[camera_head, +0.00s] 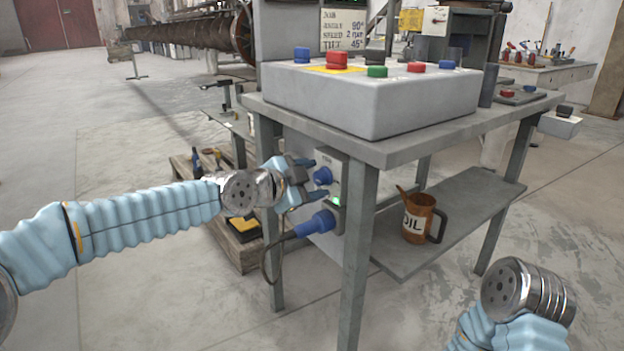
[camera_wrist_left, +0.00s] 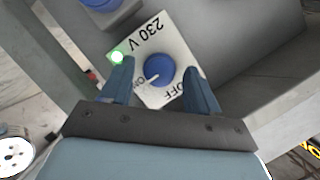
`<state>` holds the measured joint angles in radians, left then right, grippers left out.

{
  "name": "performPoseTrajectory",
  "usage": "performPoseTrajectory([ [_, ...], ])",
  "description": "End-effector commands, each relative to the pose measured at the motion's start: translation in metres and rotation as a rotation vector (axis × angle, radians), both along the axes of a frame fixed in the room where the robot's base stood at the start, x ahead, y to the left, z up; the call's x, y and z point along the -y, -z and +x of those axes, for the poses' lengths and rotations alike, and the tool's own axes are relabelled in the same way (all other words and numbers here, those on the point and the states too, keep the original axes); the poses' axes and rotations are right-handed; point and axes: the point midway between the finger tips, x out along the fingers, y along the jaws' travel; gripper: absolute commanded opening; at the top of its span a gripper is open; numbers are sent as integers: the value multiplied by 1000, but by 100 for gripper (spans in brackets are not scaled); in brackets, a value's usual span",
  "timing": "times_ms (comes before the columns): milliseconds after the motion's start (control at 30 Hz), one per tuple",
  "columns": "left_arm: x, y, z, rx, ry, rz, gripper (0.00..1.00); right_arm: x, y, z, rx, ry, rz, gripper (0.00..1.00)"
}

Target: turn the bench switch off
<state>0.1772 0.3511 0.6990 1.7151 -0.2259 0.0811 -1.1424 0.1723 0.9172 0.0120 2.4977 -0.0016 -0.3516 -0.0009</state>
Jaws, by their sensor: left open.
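The bench switch is a round blue knob (camera_wrist_left: 159,70) on a light plate (camera_wrist_left: 168,38) marked 230 V, ON and OFF. Its white pointer line lies toward ON, and a green lamp (camera_wrist_left: 118,57) on the plate is lit. In the head view the knob (camera_head: 323,176) sits on the panel at the bench's left side. My left gripper (camera_head: 318,180) is open, with its fingers on either side of the knob; I cannot tell if they touch it. It also shows in the left wrist view (camera_wrist_left: 160,88). My right arm shows at lower right, but its gripper fingers do not show.
A blue plug (camera_head: 316,223) with a dark cable sits just below the switch. The bench (camera_head: 400,150) carries a grey button box (camera_head: 370,100). A wooden pallet (camera_head: 235,245) lies behind my left arm.

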Motion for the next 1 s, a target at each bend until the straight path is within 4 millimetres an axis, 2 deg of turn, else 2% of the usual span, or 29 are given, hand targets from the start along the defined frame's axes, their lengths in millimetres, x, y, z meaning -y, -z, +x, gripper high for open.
performPoseTrajectory([
  [300,2,0,2,1,0,0,61,0,0,0,0,0,0,43],
  [367,2,0,2,1,0,0,53,0,0,0,0,0,0,43],
  [600,2,1,2,1,0,0,16,0,0,0,0,0,0,43],
  [700,2,1,2,1,0,1,5,0,0,0,0,0,0,43],
  [1000,1,0,2,-37,-1,-27,5,0,-1,0,0,0,0,43],
])
